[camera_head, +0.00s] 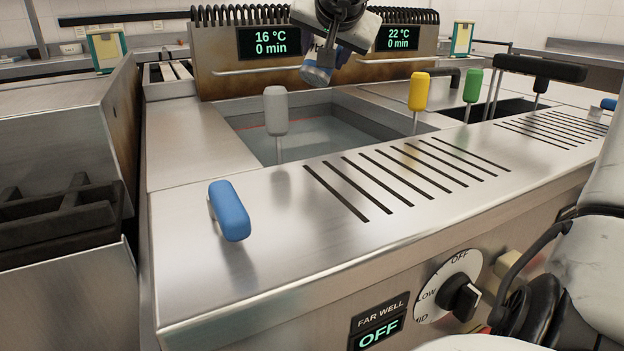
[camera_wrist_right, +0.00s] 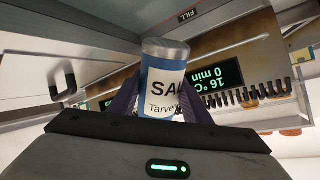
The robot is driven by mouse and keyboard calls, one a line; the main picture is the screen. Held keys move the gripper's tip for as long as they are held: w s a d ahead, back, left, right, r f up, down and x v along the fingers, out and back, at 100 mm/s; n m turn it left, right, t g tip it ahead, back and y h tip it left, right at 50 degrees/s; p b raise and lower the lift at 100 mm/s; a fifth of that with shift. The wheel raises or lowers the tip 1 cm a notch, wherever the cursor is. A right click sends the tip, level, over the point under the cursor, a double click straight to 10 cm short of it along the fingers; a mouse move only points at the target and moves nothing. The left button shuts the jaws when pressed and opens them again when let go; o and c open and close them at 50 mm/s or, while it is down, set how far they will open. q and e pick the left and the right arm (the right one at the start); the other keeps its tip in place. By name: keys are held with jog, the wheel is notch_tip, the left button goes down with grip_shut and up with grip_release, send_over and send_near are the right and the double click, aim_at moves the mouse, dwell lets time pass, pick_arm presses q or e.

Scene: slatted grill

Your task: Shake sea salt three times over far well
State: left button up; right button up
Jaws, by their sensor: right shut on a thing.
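The sea salt shaker (camera_head: 318,70) is blue with a grey metal cap and tilts cap-down over the back part of the far well. In the right wrist view the shaker (camera_wrist_right: 163,80) shows a white label reading "SAL", partly covered. My right gripper (camera_wrist_right: 160,100) is shut on its sides; in the head view it hangs at the top centre. The far well (camera_head: 340,137) is an open steel basin that looks filled with clear liquid. No salt is visible in the air or well. My left gripper is not in view.
A grey-handled tool (camera_head: 276,108) stands at the well's near left, and yellow (camera_head: 419,92) and green (camera_head: 472,85) handles stand to the right. A blue handle (camera_head: 230,211) sits on the counter. The panel with displays (camera_head: 268,42) rises behind the well.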

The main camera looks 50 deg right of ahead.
jog(key=shift+w+a+r+p, duration=0.1)
jog(key=shift+w+r+p, duration=0.05)
jog(key=shift+r+p, duration=0.35)
jog(key=shift+w+a+r+p, duration=0.15)
jog(key=shift+r+p, duration=0.15)
jog(key=shift+r, duration=0.25)
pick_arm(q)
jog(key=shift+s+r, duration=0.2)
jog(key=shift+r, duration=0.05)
pick_arm(e)
jog(key=shift+d+r, duration=0.1)
jog(key=shift+r, duration=0.05)
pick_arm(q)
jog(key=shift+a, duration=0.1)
